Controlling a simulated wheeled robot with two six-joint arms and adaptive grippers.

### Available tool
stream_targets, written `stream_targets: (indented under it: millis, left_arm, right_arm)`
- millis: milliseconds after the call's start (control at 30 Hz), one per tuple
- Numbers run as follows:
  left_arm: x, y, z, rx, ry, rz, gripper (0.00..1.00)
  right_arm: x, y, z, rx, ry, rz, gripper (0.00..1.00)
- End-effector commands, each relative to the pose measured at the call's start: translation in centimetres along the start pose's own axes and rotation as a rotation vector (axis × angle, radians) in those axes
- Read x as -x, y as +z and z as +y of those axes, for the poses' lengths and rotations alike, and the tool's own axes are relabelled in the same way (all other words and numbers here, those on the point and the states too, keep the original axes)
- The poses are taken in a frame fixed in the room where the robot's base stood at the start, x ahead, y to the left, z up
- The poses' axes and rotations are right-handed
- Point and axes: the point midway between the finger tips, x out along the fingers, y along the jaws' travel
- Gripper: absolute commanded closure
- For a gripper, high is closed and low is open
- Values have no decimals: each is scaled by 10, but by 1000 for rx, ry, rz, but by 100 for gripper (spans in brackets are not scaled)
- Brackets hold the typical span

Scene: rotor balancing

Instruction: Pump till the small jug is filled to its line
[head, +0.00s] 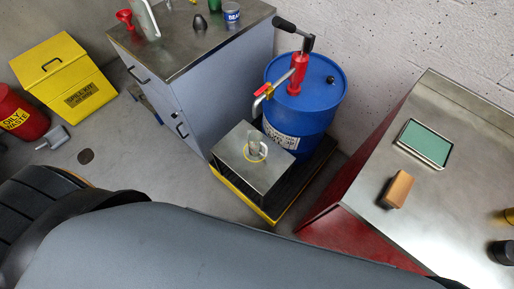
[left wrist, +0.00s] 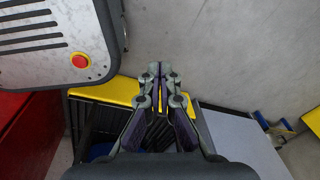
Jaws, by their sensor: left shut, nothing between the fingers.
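The small jug (head: 255,149) is clear and stands upright on a metal-topped box; its liquid level is too small to tell. A yellow ring shows around its base. A red hand pump (head: 297,78) with a black-gripped lever (head: 296,33) is mounted on a blue drum (head: 312,112). Its pale spout (head: 264,95) points down on the jug's side, behind and above it. My left gripper (left wrist: 160,70) is shut and empty in the left wrist view, away from the pump lever. A large grey arm part of mine crosses the bottom of the head view. My right gripper is not seen.
The metal-topped box (head: 237,165) and drum stand on a yellow-edged pallet (head: 262,221). A grey cabinet (head: 165,80) stands left, a red-sided workbench (head: 440,185) right. A yellow spill-kit bin (head: 62,72) and red waste can (head: 20,112) are far left. Floor between is mostly clear.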

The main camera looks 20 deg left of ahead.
Motion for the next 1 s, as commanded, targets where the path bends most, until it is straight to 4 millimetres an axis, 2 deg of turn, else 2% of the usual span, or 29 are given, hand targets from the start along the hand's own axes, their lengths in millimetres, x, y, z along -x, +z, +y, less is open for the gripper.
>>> stream_targets:
  millis: [1000]
  left_arm:
    - [-51, 18, -1, 0, 0, -1, 100]
  right_arm:
    - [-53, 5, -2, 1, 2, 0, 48]
